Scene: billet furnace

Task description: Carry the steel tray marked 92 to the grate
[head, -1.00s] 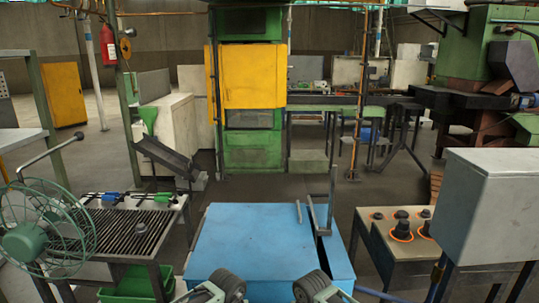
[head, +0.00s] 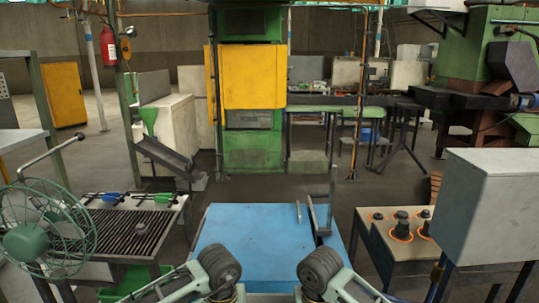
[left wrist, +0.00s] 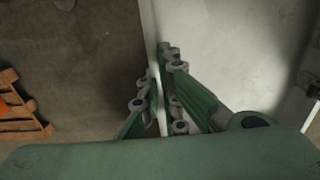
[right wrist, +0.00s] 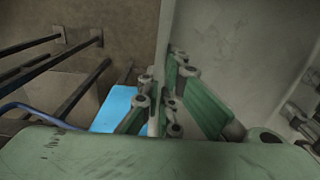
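A pale grey metal sheet, likely the steel tray, fills the right part of the left wrist view (left wrist: 225,50) and of the right wrist view (right wrist: 235,45). No 92 mark shows. My left gripper (left wrist: 167,60) looks shut on its edge, with a finger on each side. My right gripper (right wrist: 167,70) looks shut on an edge in the same way. In the head view my arms come in at the bottom; the fingertips are hidden there. The grate (head: 130,228), dark and slatted, tops a table at the left.
A blue cabinet (head: 255,235) with an upright handle stands straight ahead. A control desk (head: 385,240) and grey box (head: 490,215) stand at the right.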

